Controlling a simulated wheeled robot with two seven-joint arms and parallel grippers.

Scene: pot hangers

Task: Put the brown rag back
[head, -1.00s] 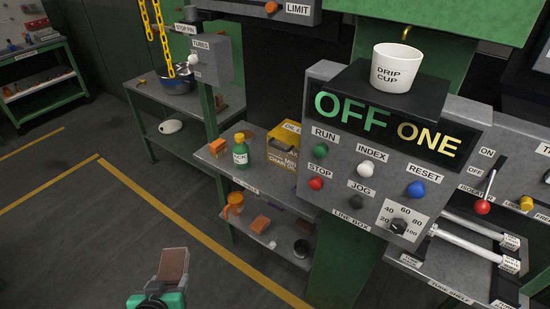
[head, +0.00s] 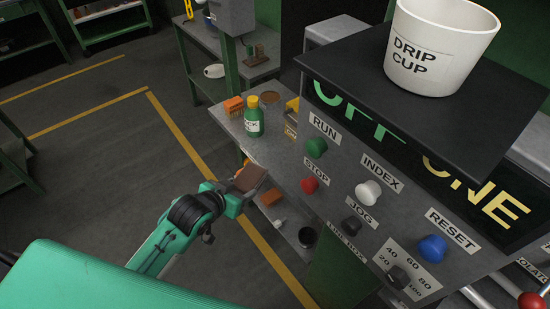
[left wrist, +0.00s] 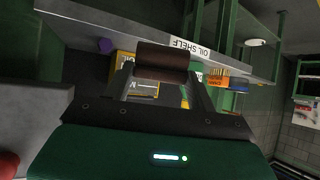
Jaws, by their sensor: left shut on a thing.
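The brown rag (head: 250,177), a small folded block, is held in my left gripper (head: 240,188) beside the front edge of the oil shelf (head: 275,150). In the left wrist view the rag (left wrist: 162,62) lies across between the two fingertips (left wrist: 162,80), in front of the shelf edge with the "OIL SHELF" label (left wrist: 188,46). I cannot tell whether the rag touches the shelf. My right gripper is not in view.
A green bottle (head: 254,118) and an orange brush (head: 234,106) stand on the shelf top. A lower shelf holds a dark cup (head: 307,237). The control box (head: 335,180) with buttons and a white drip cup (head: 440,45) stand right. Open floor lies left.

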